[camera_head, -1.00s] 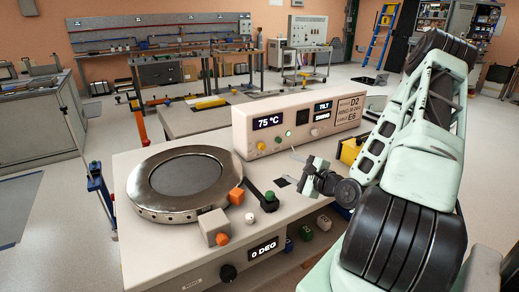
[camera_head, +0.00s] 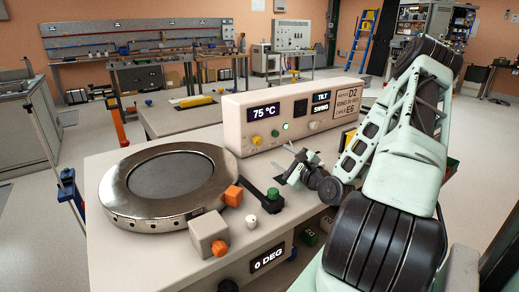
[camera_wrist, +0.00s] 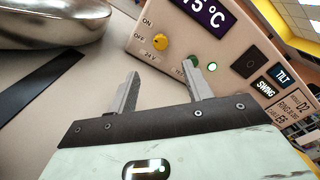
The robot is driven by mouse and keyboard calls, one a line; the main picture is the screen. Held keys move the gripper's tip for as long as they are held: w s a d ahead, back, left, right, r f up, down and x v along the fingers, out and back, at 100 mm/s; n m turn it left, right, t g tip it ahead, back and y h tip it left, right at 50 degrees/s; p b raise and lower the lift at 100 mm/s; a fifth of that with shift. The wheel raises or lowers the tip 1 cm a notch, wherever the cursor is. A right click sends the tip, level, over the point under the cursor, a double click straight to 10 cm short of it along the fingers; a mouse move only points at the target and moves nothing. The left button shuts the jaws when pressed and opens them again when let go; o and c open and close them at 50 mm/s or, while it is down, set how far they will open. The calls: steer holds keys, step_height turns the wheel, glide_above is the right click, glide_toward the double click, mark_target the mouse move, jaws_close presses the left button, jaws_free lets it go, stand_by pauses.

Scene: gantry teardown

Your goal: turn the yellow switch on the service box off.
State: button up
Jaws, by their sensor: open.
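The service box (camera_head: 232,132) is a cream cabinet with a 75 °C display, standing at the back of the workbench. Its yellow switch (camera_head: 256,140) is a round knob low on the front face. In the wrist view the yellow switch (camera_wrist: 160,42) is beside the printed words ON, OFF and 24V; its exact setting is hard to read. My gripper (camera_head: 283,157) is in front of the box, right of the switch in the head view. In the wrist view my gripper (camera_wrist: 161,70) is open and empty, the switch showing just beyond the gap between its fingers, apart from them.
A green lamp (camera_wrist: 210,67) glows right of the switch. A round metal ring (camera_head: 122,210) sits on the bench to the left. A dark bar with a green knob (camera_head: 273,194), a white ball (camera_head: 251,221) and a grey block with an orange knob (camera_head: 208,234) are nearer.

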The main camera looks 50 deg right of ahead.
mark_target(259, 142)
steer(key=x, duration=1.3)
steer(key=shift+a+r, duration=0.1)
steer(key=shift+r, duration=0.05)
steer(key=shift+c, duration=0.3)
steer(key=c, duration=0.9)
